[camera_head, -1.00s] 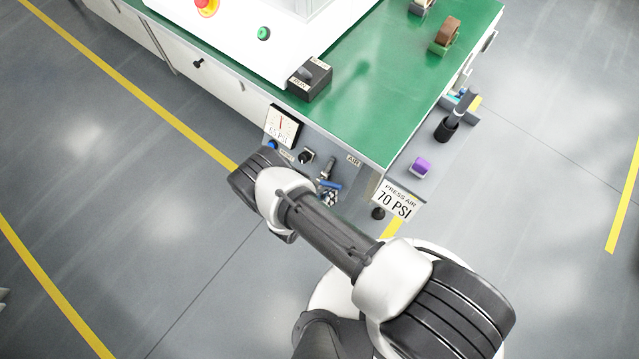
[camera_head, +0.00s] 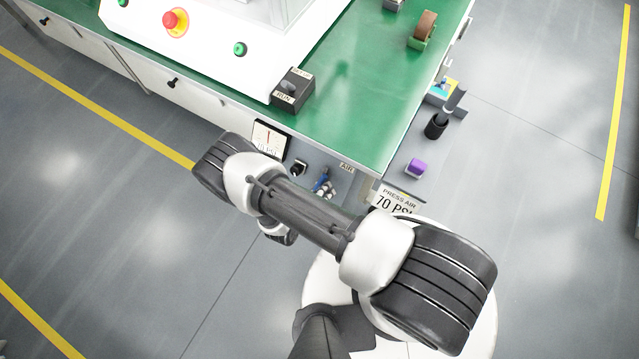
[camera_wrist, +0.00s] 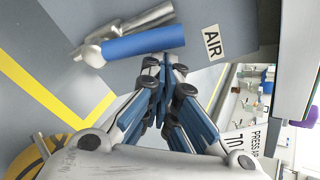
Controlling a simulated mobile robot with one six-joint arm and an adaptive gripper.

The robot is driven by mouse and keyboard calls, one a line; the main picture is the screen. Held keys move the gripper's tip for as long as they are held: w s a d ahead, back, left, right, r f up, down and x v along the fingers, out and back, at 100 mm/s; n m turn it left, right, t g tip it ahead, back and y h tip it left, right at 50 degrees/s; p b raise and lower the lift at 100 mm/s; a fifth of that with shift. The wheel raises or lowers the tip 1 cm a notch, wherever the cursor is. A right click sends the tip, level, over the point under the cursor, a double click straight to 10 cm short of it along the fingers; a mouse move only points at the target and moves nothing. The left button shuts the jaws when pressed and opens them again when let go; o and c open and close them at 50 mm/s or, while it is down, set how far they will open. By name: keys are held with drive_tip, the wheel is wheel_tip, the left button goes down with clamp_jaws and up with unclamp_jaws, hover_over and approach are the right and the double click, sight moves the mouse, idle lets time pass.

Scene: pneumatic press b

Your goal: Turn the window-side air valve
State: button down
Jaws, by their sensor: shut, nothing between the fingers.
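In the wrist view, a valve with a blue lever handle (camera_wrist: 145,43) and a metal pipe (camera_wrist: 135,22) sits on a grey panel beside an AIR label (camera_wrist: 212,42). My gripper (camera_wrist: 166,68) is shut and empty. Its fingertips are close to the right part of the blue handle; I cannot tell whether they touch it. In the head view, the blue and metal parts by the AIR label (camera_head: 347,168) are small and partly behind my arm, and the gripper cannot be made out clearly there.
A gauge (camera_head: 268,139) and a black knob (camera_head: 299,168) are on the panel left of the valve. A PRESS AIR 70 PSI sign (camera_head: 396,201) is at the bench corner. The green bench top (camera_head: 350,115) carries a black switch box (camera_head: 292,90). Open floor lies left.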

drive_tip(key=shift+w+a+r, duration=0.25)
drive_tip(key=shift+w+r, duration=0.05)
drive_tip(key=shift+w, duration=0.15)
drive_tip(key=shift+w+a, duration=0.1)
idle(0.5)
